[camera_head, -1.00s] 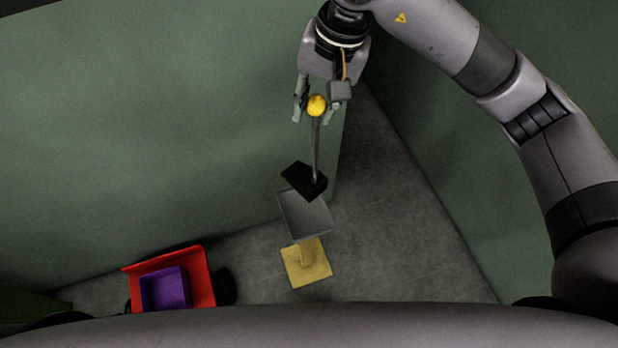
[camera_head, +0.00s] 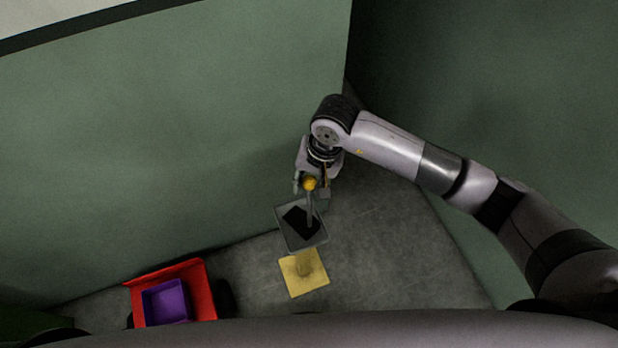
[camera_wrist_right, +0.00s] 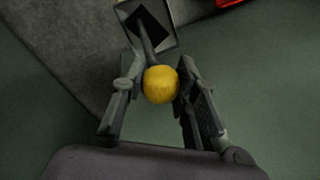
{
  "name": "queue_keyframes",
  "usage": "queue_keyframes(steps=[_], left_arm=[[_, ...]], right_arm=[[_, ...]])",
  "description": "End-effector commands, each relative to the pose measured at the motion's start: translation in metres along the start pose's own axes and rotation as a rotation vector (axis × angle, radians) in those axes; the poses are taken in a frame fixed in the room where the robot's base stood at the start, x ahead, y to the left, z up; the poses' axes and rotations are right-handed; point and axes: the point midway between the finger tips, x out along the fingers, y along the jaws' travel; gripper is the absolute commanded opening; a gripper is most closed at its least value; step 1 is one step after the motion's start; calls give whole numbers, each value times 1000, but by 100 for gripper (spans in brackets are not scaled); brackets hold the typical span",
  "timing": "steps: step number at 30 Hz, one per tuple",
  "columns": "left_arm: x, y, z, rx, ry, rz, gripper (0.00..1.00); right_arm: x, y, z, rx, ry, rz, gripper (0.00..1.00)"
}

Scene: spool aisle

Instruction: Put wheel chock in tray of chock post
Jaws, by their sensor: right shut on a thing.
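The wheel chock (camera_head: 299,222) is a black block with a grey rod rising to a yellow ball knob (camera_head: 310,183). My right gripper (camera_head: 311,189) is shut on the yellow knob, which also shows between its fingers in the right wrist view (camera_wrist_right: 160,84). The black block appears within the outline of the grey tray (camera_head: 318,238); whether it touches the tray floor I cannot tell. The tray belongs to the chock post, whose yellow square base (camera_head: 304,274) stands on the floor. My left gripper is not in view.
A red cart or bin (camera_head: 203,290) with a purple box (camera_head: 165,302) in it stands at the lower left. Green walls (camera_head: 180,130) close in behind and on the right (camera_head: 500,110). Grey floor (camera_head: 400,235) is clear to the right of the post.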

Motion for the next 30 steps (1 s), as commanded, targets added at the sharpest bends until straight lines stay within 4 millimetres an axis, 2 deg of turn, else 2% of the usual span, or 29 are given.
queue_keyframes(steps=[11, 12, 20, 30], left_arm=[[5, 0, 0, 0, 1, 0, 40], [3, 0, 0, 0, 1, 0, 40], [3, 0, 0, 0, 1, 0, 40], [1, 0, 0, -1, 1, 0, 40]], right_arm=[[4, 0, 0, -1, 2, -3, 0], [3, 0, 0, 0, 1, -2, 29], [3, 0, 0, 0, 0, -1, 47], [1, 0, 0, 0, 0, -1, 48]])
